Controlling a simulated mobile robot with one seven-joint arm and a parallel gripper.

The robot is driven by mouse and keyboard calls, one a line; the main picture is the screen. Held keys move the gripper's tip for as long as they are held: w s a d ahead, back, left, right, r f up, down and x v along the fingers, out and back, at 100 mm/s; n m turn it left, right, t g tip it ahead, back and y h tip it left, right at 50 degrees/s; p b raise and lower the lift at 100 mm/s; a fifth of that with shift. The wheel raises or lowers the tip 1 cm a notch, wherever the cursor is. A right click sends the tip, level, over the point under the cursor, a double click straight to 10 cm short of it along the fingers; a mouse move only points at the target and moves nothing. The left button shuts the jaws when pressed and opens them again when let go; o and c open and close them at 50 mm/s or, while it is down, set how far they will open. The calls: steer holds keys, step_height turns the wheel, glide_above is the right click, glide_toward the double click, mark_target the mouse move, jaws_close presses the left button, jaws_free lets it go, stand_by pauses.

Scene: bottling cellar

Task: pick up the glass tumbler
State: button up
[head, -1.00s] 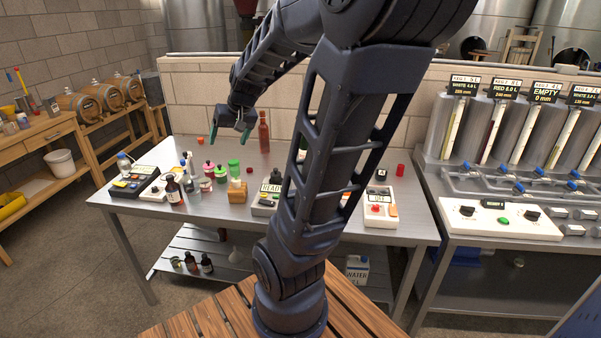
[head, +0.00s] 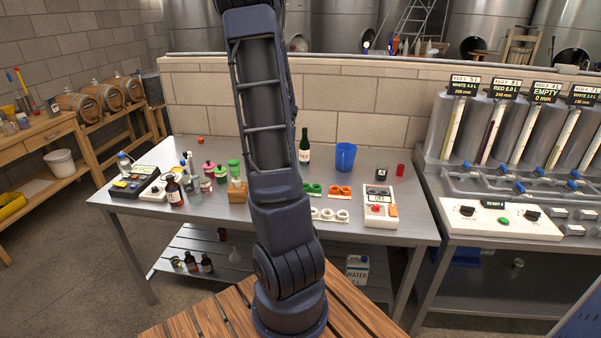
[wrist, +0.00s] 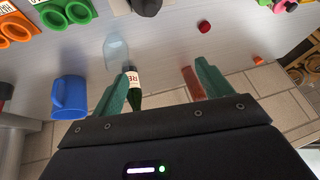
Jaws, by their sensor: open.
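A clear, pale-blue glass tumbler (wrist: 115,50) shows in the wrist view on the grey table, left of centre. My gripper (wrist: 163,68) is open with nothing between its green fingers; the tumbler lies just outside the left finger, past its tip in the picture. I cannot tell whether they touch. In the head view my arm covers the middle of the table; I do not make out my gripper or this tumbler there.
A dark green bottle (wrist: 133,88) stands partly behind the left finger and a red bottle (wrist: 190,82) by the right one. A blue mug (wrist: 69,97) is at left; it also shows in the head view (head: 345,157).

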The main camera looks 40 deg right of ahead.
steer(key=s+d+f+m+g+h, duration=0.1)
steer(key=d+f+h, duration=0.1)
steer(key=d+f, duration=0.55)
steer(key=shift+w+d+f, duration=0.65)
steer(key=shift+d+f, duration=0.3)
steer(key=shift+f, duration=0.25)
steer(key=shift+w+d+f, duration=0.65)
steer(key=shift+d+f, duration=0.25)
steer(key=shift+f, duration=0.25)
steer(key=shift+w+d+f, duration=0.65)
steer(key=shift+d+f, duration=0.3)
steer(key=shift+f, duration=0.25)
steer(key=shift+c, duration=0.2)
steer(key=c, duration=1.1)
